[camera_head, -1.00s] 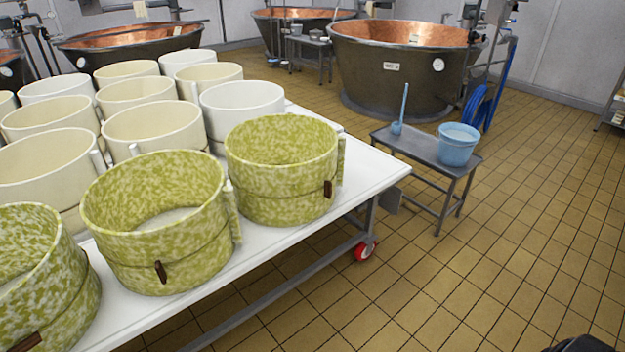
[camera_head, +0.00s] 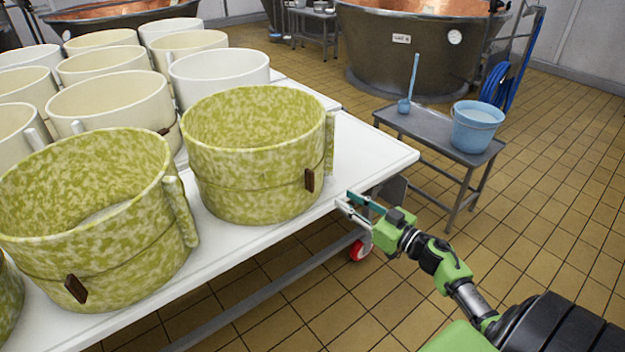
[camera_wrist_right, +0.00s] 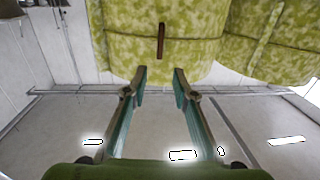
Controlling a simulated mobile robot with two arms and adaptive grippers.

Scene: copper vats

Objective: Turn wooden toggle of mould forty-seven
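Green-mottled moulds stand along the front of the white table (camera_head: 370,165); I can read no numbers, so I cannot tell which is forty-seven. The right-hand green mould (camera_head: 240,165) has a dark wooden toggle (camera_head: 310,180), upright on its band. Another green mould (camera_head: 120,245) to its left has a slightly tilted toggle (camera_head: 76,289). My right gripper (camera_head: 344,198) is open and empty at the table edge, right of the nearest toggle and apart from it. In the right wrist view, an upright toggle (camera_wrist_right: 161,42) shows beyond and between the open fingertips (camera_wrist_right: 160,76). My left gripper is not in view.
Several cream and white moulds (camera_head: 110,100) fill the table behind. A grey bench (camera_head: 430,132) with a blue bucket (camera_head: 476,128) and a blue scoop (camera_head: 404,105) stands to the right, before a copper vat (camera_head: 410,60). The tiled floor at right is clear.

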